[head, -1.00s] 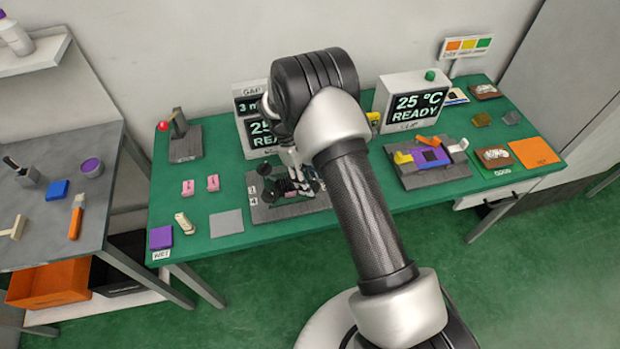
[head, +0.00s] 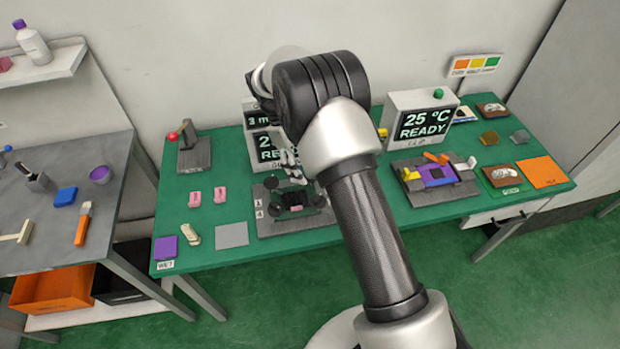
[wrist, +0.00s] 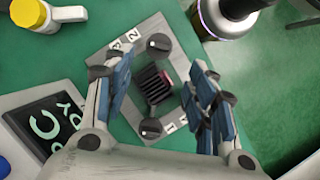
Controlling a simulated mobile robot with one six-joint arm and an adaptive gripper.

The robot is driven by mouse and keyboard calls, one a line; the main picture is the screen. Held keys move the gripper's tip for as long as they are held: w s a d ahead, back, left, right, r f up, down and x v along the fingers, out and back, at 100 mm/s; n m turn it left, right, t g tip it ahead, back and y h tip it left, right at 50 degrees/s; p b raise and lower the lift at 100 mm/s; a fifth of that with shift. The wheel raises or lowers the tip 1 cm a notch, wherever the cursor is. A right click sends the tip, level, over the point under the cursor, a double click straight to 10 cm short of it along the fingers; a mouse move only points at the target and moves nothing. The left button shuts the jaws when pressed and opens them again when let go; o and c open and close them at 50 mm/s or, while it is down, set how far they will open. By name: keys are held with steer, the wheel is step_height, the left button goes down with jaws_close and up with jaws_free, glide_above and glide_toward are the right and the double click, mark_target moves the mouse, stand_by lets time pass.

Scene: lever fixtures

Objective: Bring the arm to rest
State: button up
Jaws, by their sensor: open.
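My gripper (wrist: 163,98) is open and empty in the wrist view, its two blue-padded fingers spread on either side of a grey fixture plate (wrist: 187,142). The plate bears number labels, black knobs (wrist: 158,43) and a dark ribbed block (wrist: 153,84) with a reddish part. In the head view my gripper (head: 289,166) hangs above the back of this plate (head: 315,221), apart from it as far as I can tell. My arm reaches over the green table, and its wrist hides part of the left display.
A display reading 25 °C READY (head: 423,122) stands behind, right of my arm. A lever stand with a red ball (head: 195,152) is at the back left. A purple-and-yellow fixture (head: 436,178) lies to the right. Pink blocks (head: 220,195) lie left of the plate.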

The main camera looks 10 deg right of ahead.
steer(key=shift+w+a+r, duration=0.15)
steer(key=shift+r, duration=0.4)
steer(key=s+d+r+m+t+y+b, duration=0.1)
steer(key=s+r+m+t, duration=0.1)
steer(key=s+r, duration=0.6)
steer(key=s+d+r+m+t+y, duration=0.15)
steer(key=s+r, duration=0.25)
steer(key=r, duration=0.8)
steer(key=s+d+m+t, duration=0.1)
steer(key=s+m+t, duration=0.3)
steer(key=s, duration=1.5)
steer(key=shift+s+d+m+y+b, duration=0.15)
steer(key=shift+s+m+y+b, duration=0.25)
steer(key=shift+m, duration=0.45)
steer(key=shift+w, duration=0.1)
